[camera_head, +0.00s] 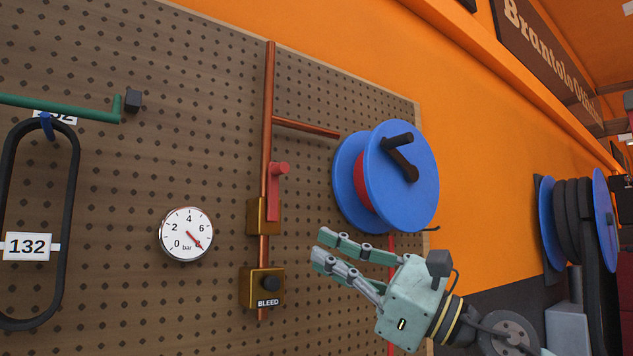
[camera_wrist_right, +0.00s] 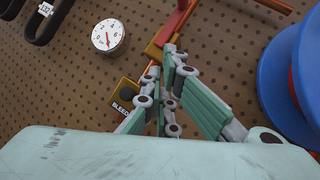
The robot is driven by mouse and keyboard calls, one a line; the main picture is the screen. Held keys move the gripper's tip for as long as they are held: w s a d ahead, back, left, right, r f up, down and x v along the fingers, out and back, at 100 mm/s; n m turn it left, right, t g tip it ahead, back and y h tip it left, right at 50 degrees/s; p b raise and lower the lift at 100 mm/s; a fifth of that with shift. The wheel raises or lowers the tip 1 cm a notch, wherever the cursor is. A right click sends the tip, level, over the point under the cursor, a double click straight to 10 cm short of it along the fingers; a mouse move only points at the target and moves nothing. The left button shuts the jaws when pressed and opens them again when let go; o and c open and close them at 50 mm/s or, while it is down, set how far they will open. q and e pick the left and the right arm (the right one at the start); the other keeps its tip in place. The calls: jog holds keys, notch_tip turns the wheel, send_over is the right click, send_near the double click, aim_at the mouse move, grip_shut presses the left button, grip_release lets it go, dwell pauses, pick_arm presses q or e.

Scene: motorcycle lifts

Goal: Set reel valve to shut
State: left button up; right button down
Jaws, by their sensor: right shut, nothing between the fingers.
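The reel valve's red lever (camera_head: 278,190) points up, along the vertical copper pipe (camera_head: 269,100), above its brass body (camera_head: 263,216). In the right wrist view the lever (camera_wrist_right: 177,20) shows past my fingertips, with part of the brass body (camera_wrist_right: 153,50) visible. My right gripper (camera_head: 319,250) is shut and empty, to the right of and below the valve body in the head view. In the head view it is apart from the lever. The blue reel (camera_head: 412,190) with red hose hangs above and right of the gripper. My left gripper is not in view.
A brass block (camera_head: 258,297) with a black knob, marked BLEED, sits below the valve. A pressure gauge (camera_head: 186,235) is to the left, its needle past 6. A black belt loop (camera_head: 72,190) hangs farther left. A branch pipe (camera_head: 305,127) runs toward the reel.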

jog(key=s+d+r+n+t+h, duration=0.2)
jog(key=d+r+n+t+h, duration=0.1)
jog(key=d+r+n+h, duration=0.55)
jog(key=w+a+r+m+y+p, duration=0.1)
jog(key=w+a+r+m+p, duration=0.1)
jog(key=a+p, duration=0.4)
jog(key=w+a+r, duration=0.1)
jog(key=w+a, duration=0.1)
jog(key=a, duration=0.2)
jog(key=shift+w+a, duration=0.2)
jog(key=shift+y, duration=0.25)
